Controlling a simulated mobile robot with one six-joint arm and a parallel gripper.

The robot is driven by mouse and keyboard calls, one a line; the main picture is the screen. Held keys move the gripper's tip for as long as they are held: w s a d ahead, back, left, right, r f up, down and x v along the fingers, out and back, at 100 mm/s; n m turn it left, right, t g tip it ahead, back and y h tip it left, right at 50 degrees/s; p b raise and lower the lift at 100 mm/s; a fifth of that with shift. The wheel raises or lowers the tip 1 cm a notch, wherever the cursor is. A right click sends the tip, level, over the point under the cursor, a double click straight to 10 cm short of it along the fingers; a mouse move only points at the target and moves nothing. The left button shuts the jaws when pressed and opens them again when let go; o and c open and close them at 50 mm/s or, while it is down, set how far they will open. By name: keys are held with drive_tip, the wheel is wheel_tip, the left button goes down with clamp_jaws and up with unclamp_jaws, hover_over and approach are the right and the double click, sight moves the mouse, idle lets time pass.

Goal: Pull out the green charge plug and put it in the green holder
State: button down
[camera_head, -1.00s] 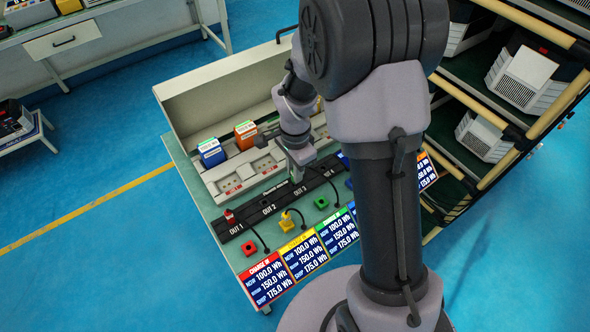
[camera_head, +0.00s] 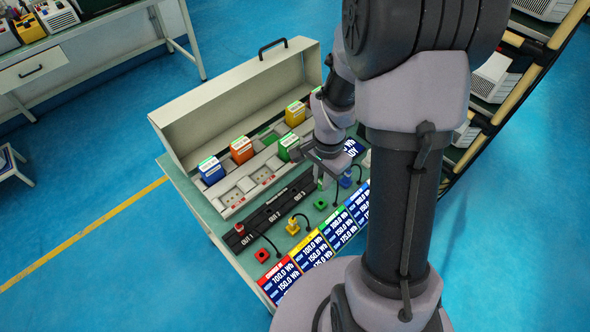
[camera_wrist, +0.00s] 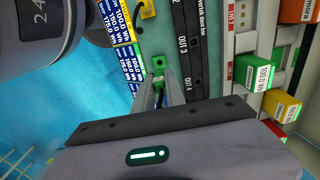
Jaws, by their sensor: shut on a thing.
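My gripper (camera_head: 322,174) is shut on the green charge plug (camera_head: 320,185), held low over the bench front, beside the black output strip. The plug is small and partly hidden by the fingers. The green holder (camera_head: 320,204), a small square block with a dark hole, stands just in front of it, beside the green-headed panel. In the wrist view the green holder (camera_wrist: 158,63) lies just beyond my fingertips (camera_wrist: 161,82). I cannot tell the plug's height above the bench.
The black output strip (camera_head: 270,212) runs behind the holders, with a red plug (camera_head: 239,228) at OUT 1. The red holder (camera_head: 262,255) looks empty; the yellow holder (camera_head: 293,226) carries a yellow plug. A blue piece (camera_head: 345,181) is to the right. Battery packs stand behind.

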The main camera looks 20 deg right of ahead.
drive_tip(key=shift+d+f, duration=0.15)
drive_tip(key=shift+d, duration=0.25)
wheel_tip(320, 180, down, 6)
drive_tip(key=b, duration=0.6)
drive_tip(key=shift+a+f+b, duration=0.1)
drive_tip(key=shift+f+b, duration=1)
drive_tip(key=shift+b, duration=0.3)
idle(2.8)
drive_tip(key=c, duration=1.3)
unclamp_jaws()
drive_tip(key=shift+r, duration=0.1)
wheel_tip(320, 180, up, 17)
drive_tip(key=p, duration=0.7)
drive_tip(key=shift+r, duration=0.2)
drive_tip(key=s+a+r+n+t+y+b, duration=0.1)
drive_tip(key=s+a+r+n+t, duration=0.2)
drive_tip(key=a, duration=0.4)
drive_tip(key=s+a+r+n+t+y+b, duration=0.1)
drive_tip(key=s+a+r+n+t+b, duration=0.1)
drive_tip(key=s+a+r+n, duration=0.4)
drive_tip(key=shift+s+a+r+n+t, duration=0.35)
drive_tip(key=shift+s+a+r, duration=0.45)
drive_tip(key=shift+s, duration=0.35)
